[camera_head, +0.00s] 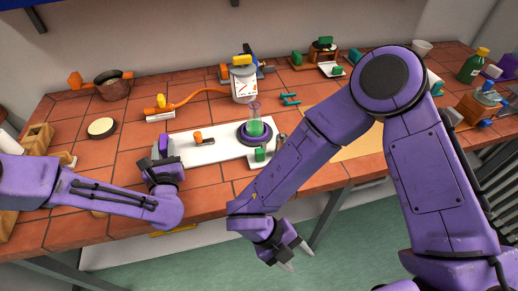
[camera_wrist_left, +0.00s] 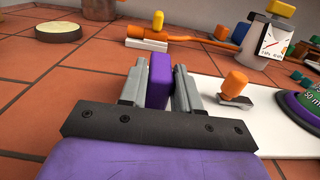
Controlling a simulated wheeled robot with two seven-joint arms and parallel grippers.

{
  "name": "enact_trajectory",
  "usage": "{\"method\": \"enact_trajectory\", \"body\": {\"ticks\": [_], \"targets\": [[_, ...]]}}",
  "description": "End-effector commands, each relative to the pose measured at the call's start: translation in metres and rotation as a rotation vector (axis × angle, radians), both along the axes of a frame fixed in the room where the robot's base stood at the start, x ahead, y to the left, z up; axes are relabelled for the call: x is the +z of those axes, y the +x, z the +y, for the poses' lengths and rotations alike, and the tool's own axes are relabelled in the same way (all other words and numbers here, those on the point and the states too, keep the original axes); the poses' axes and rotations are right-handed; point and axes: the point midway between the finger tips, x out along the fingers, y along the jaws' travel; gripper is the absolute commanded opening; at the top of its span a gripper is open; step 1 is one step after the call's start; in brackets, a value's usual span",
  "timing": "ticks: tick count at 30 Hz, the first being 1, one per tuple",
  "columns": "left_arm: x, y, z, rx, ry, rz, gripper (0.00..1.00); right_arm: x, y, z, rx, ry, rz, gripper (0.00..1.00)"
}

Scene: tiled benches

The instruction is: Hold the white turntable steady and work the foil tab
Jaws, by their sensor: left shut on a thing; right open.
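A long white board (camera_head: 195,154) lies on the tiled bench and carries a purple-rimmed round base (camera_head: 242,134). A clear vessel with green contents (camera_head: 255,125) stands on that base. I cannot tell which part is the white turntable. A small orange knob with a grey metal piece (camera_wrist_left: 236,101) sits on the board; whether this is the foil tab is unclear. My left gripper (camera_wrist_left: 158,72) is shut on an upright purple block (camera_wrist_left: 159,84) at the board's left end. My right gripper (camera_head: 298,256) is open and empty, low in front of the bench, away from the board.
A dial device (camera_head: 244,86) with an orange hose (camera_head: 200,95) stands behind the board. A pot (camera_head: 113,87) and a round pale disc (camera_head: 102,128) are at the left. A green block (camera_head: 260,155) stands at the board's front right. My right arm hides part of the bench's right side.

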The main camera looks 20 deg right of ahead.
Motion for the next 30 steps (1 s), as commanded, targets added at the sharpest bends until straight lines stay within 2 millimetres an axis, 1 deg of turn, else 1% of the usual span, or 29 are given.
{"method": "enact_trajectory", "body": {"ticks": [1, 2, 3, 4, 5, 6, 8, 9, 11, 12, 15, 18, 19, 21, 23, 26, 30], "targets": [[0.000, 0.000, 0.000, 0.000, 0.000, 0.000, 0.00, 0.020, 0.005, 0.021, -0.119, 0.007, -0.031, 0.53], [0.000, 0.000, 0.000, 0.000, 0.000, -0.001, 0.00, 0.031, 0.013, 0.033, -0.183, 0.021, -0.050, 0.53], [0.000, 0.000, 0.000, 0.000, 0.000, -0.001, 0.00, 0.045, 0.031, 0.044, -0.234, 0.052, -0.074, 0.53], [0.000, 0.000, 0.000, 0.000, 0.000, -0.001, 0.00, 0.052, 0.047, 0.047, -0.245, 0.085, -0.092, 0.53], [0.000, 0.000, 0.000, 0.000, -0.001, -0.001, 0.00, 0.059, 0.064, 0.050, -0.246, 0.117, -0.109, 0.53], [0.000, 0.000, 0.000, 0.000, -0.001, -0.001, 0.00, 0.069, 0.085, 0.052, -0.246, 0.161, -0.133, 0.53], [0.000, 0.000, 0.000, 0.000, -0.001, -0.001, 0.00, 0.088, 0.116, 0.053, -0.241, 0.224, -0.171, 0.53], [0.000, 0.000, 0.000, 0.000, -0.001, -0.001, 0.00, 0.101, 0.136, 0.053, -0.236, 0.266, -0.198, 0.53], [0.000, 0.000, 0.000, 0.000, -0.001, -0.001, 0.00, 0.122, 0.164, 0.050, -0.227, 0.324, -0.240, 0.53], [0.000, 0.000, 0.000, 0.000, -0.001, -0.001, 0.00, 0.138, 0.181, 0.048, -0.220, 0.360, -0.269, 0.53], [0.000, 0.000, 0.000, 0.000, 0.000, -0.001, 0.00, 0.173, 0.216, 0.039, -0.198, 0.438, -0.333, 0.53], [0.000, 0.000, 0.000, 0.000, 0.000, -0.001, 0.00, 0.201, 0.240, 0.031, -0.178, 0.492, -0.383, 0.53], [0.000, 0.000, 0.000, 0.000, 0.000, -0.001, 0.00, 0.207, 0.244, 0.029, -0.173, 0.504, -0.394, 0.53], [0.000, 0.000, 0.000, 0.000, 0.000, 0.000, 0.00, 0.218, 0.252, 0.025, -0.164, 0.522, -0.412, 0.53], [0.000, 0.000, 0.000, 0.000, 0.000, 0.000, 0.00, 0.223, 0.256, 0.023, -0.158, 0.532, -0.422, 0.53], [0.000, 0.000, 0.000, 0.000, 0.000, 0.000, 0.00, 0.221, 0.258, 0.022, -0.155, 0.535, -0.425, 0.53], [0.000, 0.000, 0.000, 0.000, 0.000, 0.000, 0.00, 0.202, 0.257, 0.022, -0.154, 0.534, -0.422, 0.53]]}}
